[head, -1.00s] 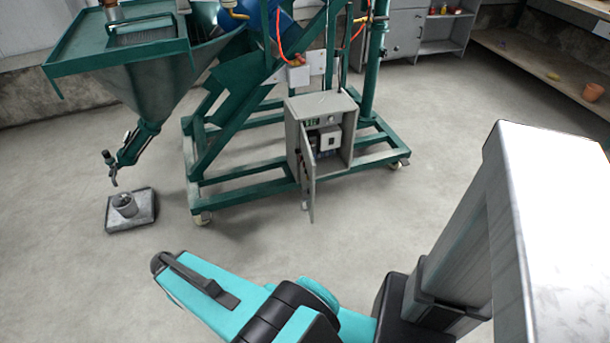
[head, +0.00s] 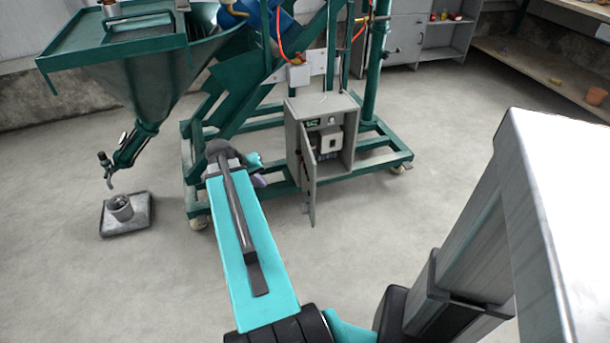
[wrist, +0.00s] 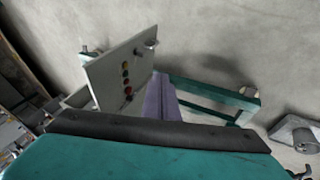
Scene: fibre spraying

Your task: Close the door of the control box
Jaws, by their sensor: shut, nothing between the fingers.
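The grey control box (head: 345,108) stands on the green machine frame in the head view. Its door (head: 309,180) is open, swung out toward me from the box's left edge, and the devices inside show. In the wrist view the door (wrist: 112,78) shows its face with coloured buttons and a small knob near one corner. My gripper (head: 259,181) is left of the door, on its outer side, partly hidden by my arm. Its purple fingers (wrist: 160,98) are shut and empty close to the door in the wrist view; I cannot tell whether they touch it.
The green frame (head: 370,160) runs under and around the box. A hopper (head: 140,80) hangs at the left above a small grey block with a cup (head: 125,212) on the floor. The floor right of the box is clear. Cabinets and shelves (head: 445,40) stand at the back right.

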